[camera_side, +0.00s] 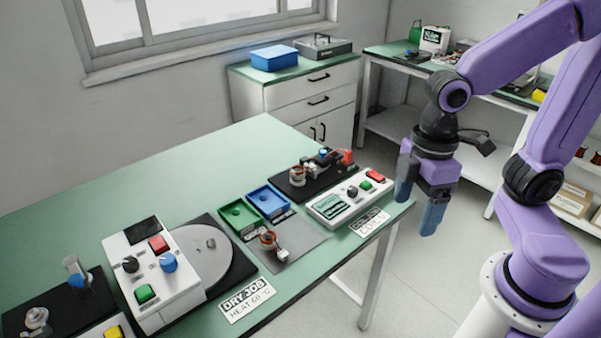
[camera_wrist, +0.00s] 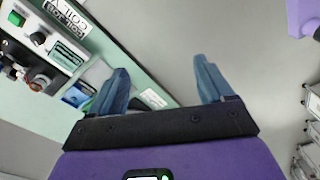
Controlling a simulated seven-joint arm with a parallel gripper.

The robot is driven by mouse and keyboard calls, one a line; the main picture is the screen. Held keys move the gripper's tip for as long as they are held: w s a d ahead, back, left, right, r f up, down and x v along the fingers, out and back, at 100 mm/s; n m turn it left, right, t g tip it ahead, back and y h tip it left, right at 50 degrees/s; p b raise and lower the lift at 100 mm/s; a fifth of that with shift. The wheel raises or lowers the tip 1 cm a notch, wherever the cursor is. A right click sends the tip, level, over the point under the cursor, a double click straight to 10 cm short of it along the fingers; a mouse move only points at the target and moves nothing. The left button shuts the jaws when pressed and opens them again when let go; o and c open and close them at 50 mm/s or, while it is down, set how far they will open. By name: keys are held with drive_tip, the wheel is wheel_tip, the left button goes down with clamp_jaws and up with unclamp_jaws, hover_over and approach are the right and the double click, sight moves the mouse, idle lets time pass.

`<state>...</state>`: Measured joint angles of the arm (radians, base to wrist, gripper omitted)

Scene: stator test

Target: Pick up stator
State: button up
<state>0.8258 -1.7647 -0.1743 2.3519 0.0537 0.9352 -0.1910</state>
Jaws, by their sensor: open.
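A small copper-wound part that looks like a stator (camera_side: 267,239) sits on a grey mat (camera_side: 291,254) near the table's front edge in the side view. A similar copper-coloured part (camera_side: 297,176) stands on a black fixture plate (camera_side: 287,188) further back. My gripper (camera_side: 418,206) hangs fingers-down beyond the table's right end, apart from both parts. Its two blue fingers are spread and empty, also in the wrist view (camera_wrist: 162,82).
A white control box (camera_side: 339,204) lies between the mat and my gripper. Green (camera_side: 239,216) and blue (camera_side: 269,202) trays sit behind the mat. A taller white box (camera_side: 155,273) with a round plate (camera_side: 205,256) stands to the left. Floor is clear below my gripper.

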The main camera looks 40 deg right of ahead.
drive_tip(key=w+y, duration=0.2)
drive_tip(key=w, duration=2.2)
drive_tip(key=w+d+f+t+y, duration=0.1)
drive_tip(key=w+d+f, duration=0.2)
drive_tip(key=w+d, duration=0.6)
drive_tip(key=w+d+f+t, duration=0.1)
drive_tip(key=w+d+f, duration=0.2)
drive_tip(key=w+d, duration=0.55)
hover_over(300, 168)
drive_tip(key=s+d, duration=0.1)
drive_tip(key=shift+n, duration=0.4)
wheel_tip(300, 168, down, 11)
drive_tip(key=shift+d+r, duration=0.1)
drive_tip(key=shift+y, duration=0.3)
drive_tip(key=shift+s+x, duration=0.15)
drive_tip(key=shift+x, duration=1.15)
drive_tip(key=shift+s+x, duration=0.15)
drive_tip(key=shift+x, duration=1.2)
drive_tip(key=c, duration=1.3)
